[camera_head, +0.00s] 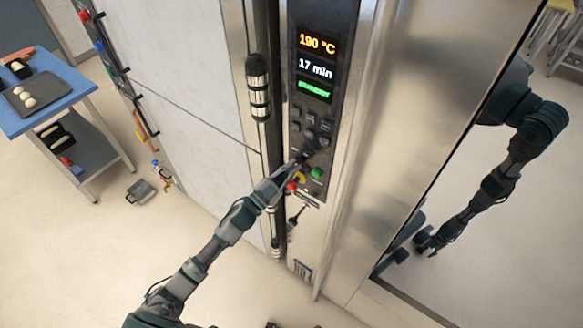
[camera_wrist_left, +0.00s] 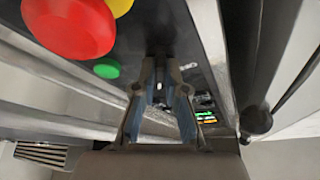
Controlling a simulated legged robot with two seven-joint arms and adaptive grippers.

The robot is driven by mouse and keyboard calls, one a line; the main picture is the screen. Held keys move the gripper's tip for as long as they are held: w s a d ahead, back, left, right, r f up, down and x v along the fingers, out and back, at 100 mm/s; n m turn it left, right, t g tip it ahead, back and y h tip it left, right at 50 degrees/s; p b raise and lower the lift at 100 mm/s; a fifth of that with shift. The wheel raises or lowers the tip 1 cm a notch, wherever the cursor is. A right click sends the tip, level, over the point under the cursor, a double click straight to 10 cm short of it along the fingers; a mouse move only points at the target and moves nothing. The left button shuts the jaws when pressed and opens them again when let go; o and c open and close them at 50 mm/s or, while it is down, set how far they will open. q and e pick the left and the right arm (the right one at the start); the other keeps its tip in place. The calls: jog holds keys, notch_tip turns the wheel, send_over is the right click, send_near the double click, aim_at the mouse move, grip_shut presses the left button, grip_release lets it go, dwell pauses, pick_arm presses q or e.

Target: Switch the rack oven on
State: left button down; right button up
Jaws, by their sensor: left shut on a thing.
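The rack oven's dark control panel (camera_head: 296,95) stands upright in the middle of the head view. Its display (camera_head: 315,66) reads 190 °C and 17 min, with a green bar below. My right gripper is not in view.
A blue-topped table (camera_head: 75,82) with a tray of dough is at the far left. Tools hang on the left wall edge. The floor (camera_head: 110,255) at lower left is clear.

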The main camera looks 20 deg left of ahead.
pick_arm(q)
jog(key=shift+f, duration=0.3)
jog(key=c, duration=1.2)
grip_release()
jog(key=shift+r, duration=0.1)
jog(key=v, duration=1.2)
